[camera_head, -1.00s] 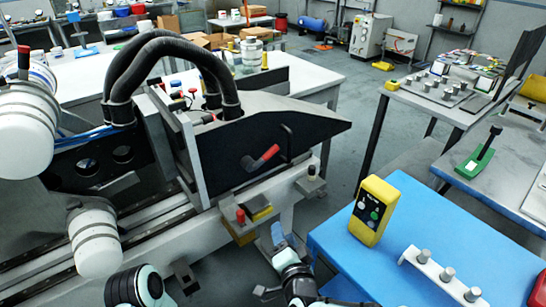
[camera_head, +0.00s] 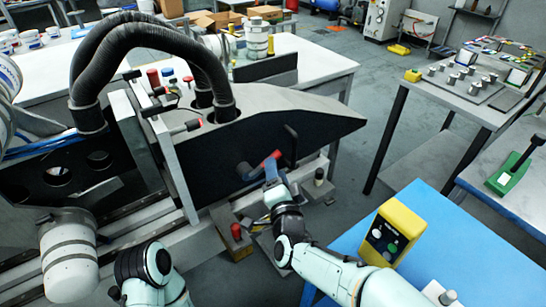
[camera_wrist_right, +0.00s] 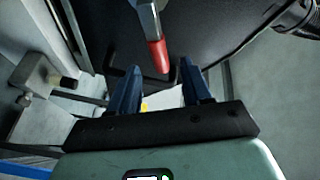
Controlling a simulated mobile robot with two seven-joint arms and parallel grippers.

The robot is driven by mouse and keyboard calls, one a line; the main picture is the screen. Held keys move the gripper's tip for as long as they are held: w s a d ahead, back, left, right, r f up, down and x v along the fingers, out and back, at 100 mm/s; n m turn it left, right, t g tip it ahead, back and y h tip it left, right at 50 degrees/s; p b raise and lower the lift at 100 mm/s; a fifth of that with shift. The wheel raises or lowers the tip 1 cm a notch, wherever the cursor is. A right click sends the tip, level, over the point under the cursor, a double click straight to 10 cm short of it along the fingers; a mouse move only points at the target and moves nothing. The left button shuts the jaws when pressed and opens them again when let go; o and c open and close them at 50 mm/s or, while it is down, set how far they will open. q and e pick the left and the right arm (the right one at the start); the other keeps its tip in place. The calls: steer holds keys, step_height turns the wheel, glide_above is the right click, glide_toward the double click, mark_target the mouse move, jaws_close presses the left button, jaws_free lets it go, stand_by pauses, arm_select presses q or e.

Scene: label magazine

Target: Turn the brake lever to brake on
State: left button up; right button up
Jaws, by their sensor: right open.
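The lever (camera_head: 275,156) with a red grip sits on the side of the black machine housing (camera_head: 225,140). In the right wrist view the red grip (camera_wrist_right: 157,55) hangs from a grey metal arm, its tip pointing down toward the gap between my fingers. My right gripper (camera_head: 257,171) is open with its blue fingers just by the lever, partly covering it in the head view. The wrist view shows the gripper (camera_wrist_right: 160,92) empty, one finger on each side of the grip's line; I cannot tell whether they touch. My left gripper is out of view.
A black bent handle (camera_head: 291,145) stands beside the lever on the housing. A red knob (camera_head: 236,231) sits on the block below. A blue table (camera_head: 420,200) with a yellow control box (camera_head: 393,235) lies to the right, close to my right forearm.

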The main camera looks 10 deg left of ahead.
steer(key=x, duration=0.5)
steer(key=shift+w+a, duration=0.1)
steer(key=shift+w, duration=0.3)
jaws_close()
